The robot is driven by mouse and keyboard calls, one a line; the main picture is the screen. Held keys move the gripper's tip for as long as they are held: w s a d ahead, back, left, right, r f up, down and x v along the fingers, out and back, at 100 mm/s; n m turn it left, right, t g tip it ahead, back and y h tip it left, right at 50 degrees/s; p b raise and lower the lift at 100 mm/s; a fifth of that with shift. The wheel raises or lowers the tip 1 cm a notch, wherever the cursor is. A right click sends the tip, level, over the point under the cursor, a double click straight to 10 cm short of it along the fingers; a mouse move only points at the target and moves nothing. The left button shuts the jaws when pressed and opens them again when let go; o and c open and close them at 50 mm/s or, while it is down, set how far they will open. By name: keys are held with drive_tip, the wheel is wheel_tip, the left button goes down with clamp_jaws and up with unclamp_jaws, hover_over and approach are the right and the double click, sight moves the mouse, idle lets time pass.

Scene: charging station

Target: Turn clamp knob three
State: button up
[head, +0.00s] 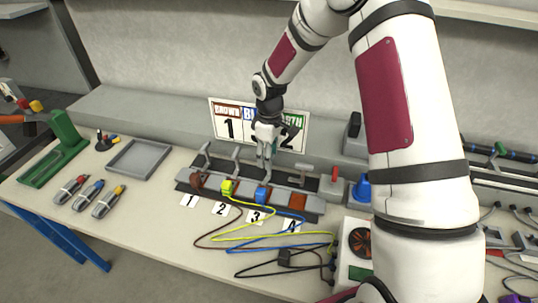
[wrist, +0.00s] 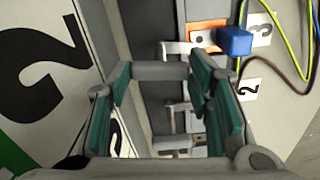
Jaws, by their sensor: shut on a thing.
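My gripper (head: 267,143) reaches down over the terminal block (head: 222,196), above the blue plug (head: 262,194) at label 3. In the wrist view its teal finger pads (wrist: 162,78) are shut on clamp knob three (wrist: 160,71), a grey crossbar spanning the gap between them. The blue plug also shows in the wrist view (wrist: 235,41), near card 3 (wrist: 262,31). In the head view, clamp knob one (head: 205,153) and clamp knob two (head: 237,156) stand to the left, and clamp knob four (head: 302,172) to the right. The gripper partly hides knob three.
A board (head: 229,128) stands close behind the gripper. Brown (head: 196,181) and yellow (head: 227,187) plugs sit in the block. Wires (head: 265,239) cross the bench in front.

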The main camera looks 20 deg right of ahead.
drive_tip(key=shift+n, duration=0.9)
drive_tip(key=o, duration=1.1)
drive_tip(key=shift+o, duration=0.2)
